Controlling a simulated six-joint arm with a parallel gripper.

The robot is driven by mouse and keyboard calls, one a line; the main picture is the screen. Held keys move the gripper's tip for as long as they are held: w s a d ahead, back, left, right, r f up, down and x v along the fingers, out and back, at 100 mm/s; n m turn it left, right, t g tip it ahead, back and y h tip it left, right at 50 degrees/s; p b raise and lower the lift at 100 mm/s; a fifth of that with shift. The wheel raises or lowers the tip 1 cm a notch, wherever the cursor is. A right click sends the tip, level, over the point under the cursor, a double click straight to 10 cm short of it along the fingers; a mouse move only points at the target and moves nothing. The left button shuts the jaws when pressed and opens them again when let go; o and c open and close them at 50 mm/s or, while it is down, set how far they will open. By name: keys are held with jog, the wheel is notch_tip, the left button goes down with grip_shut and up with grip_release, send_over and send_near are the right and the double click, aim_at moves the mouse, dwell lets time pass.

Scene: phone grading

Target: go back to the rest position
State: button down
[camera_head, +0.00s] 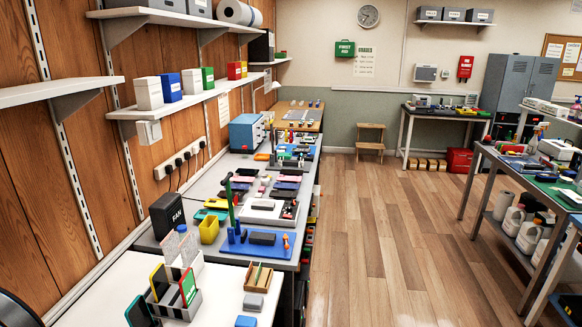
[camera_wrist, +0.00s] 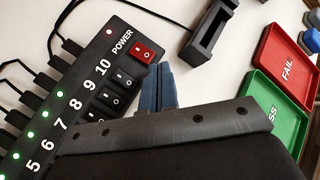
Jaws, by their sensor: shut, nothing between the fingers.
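My gripper (camera_wrist: 157,76) shows in the wrist view with its two blue fingers shut together and nothing between them. The fingertips are beside the lit red power switch (camera_wrist: 145,51) at the end of a black charging hub (camera_wrist: 62,104). Whether they touch the hub cannot be told. The dark gripper body fills the bottom of the wrist view. I cannot make out the gripper in the head view.
Cables plug into the hub's left side. A black cradle (camera_wrist: 208,36) stands above right of the fingers. A red FAIL tray (camera_wrist: 284,66) and a green tray (camera_wrist: 273,112) lie at right. In the head view, cluttered benches line the left wall; the wooden floor (camera_head: 385,235) is clear.

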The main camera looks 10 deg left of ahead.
notch_tip(320, 180, up, 7)
notch_tip(320, 180, down, 7)
jog(key=shift+f, duration=0.1)
jog(key=shift+a+r, duration=0.1)
jog(key=shift+r, duration=2.2)
dwell(0.5)
jog(key=r, duration=0.1)
jog(key=s+a+r, duration=0.1)
jog(key=r, duration=0.1)
jog(key=s+a+r, duration=0.1)
jog(key=shift+a+r, duration=0.1)
jog(key=shift+r, duration=0.3)
jog(key=shift+f, duration=0.15)
jog(key=shift+a+f, duration=0.2)
jog(key=shift+f, duration=1.2)
jog(key=shift+a+f, duration=0.2)
jog(key=shift+f, duration=1.25)
jog(key=shift+a+f, duration=0.2)
jog(key=shift+f, duration=1.2)
